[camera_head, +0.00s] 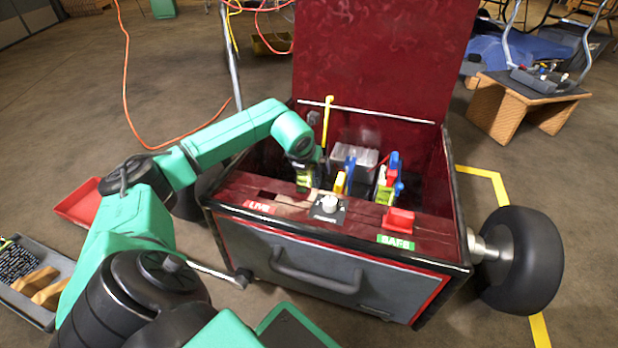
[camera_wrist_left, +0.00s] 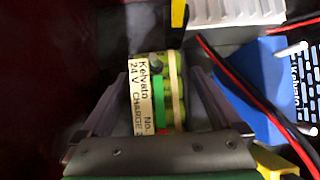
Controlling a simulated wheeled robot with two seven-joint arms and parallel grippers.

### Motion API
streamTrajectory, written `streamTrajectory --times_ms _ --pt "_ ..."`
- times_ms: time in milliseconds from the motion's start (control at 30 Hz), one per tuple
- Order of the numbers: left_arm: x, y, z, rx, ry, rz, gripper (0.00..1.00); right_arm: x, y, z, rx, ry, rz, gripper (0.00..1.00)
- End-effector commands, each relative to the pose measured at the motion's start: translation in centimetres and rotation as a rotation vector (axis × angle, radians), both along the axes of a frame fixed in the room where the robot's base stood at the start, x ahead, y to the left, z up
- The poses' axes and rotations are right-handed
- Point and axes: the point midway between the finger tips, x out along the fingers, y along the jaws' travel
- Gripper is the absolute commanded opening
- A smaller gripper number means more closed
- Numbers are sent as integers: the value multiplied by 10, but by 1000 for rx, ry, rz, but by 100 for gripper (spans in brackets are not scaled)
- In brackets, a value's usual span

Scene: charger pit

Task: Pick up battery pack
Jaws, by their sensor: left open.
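The battery pack (camera_wrist_left: 170,92) is green and yellow with a white label reading "Kelvato" and "24 V". In the left wrist view it lies between the two dark fingers of my left gripper (camera_wrist_left: 157,100), with a gap to the left finger; contact on the right side is unclear. The jaws are open. In the head view my left gripper (camera_head: 305,172) reaches down into the front left of the red box (camera_head: 335,250). A bit of green-yellow shows beneath it, but the pack is mostly hidden there. My right gripper is not in view.
A blue connector or pack (camera_wrist_left: 262,88) with red and black wires sits close right of the gripper. A grey finned block (camera_head: 352,158), a yellow upright rod (camera_head: 327,120), a knob (camera_head: 329,204) and a red switch (camera_head: 398,219) are nearby. The open lid (camera_head: 380,55) stands behind.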

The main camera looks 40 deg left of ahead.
Motion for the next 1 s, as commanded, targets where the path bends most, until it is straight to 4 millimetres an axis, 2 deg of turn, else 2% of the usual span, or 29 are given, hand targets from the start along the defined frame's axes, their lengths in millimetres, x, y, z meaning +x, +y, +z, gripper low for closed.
streamTrajectory --times_ms 33,167,200,267,600,733,867,1000 --pt "0 0 0 0 0 0 87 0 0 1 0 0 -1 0" --pt "0 0 0 0 1 0 37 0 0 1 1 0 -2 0" --pt "0 0 0 0 1 0 22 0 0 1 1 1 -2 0" --pt "0 0 0 -1 1 -1 0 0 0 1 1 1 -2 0" --pt "1 0 4 -2 -7 0 0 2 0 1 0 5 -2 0" --pt "1 0 12 -1 -7 0 0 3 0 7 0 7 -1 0" --pt "2 0 32 -1 -10 0 0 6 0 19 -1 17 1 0" --pt "1 0 66 -2 -9 0 0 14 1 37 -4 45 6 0"
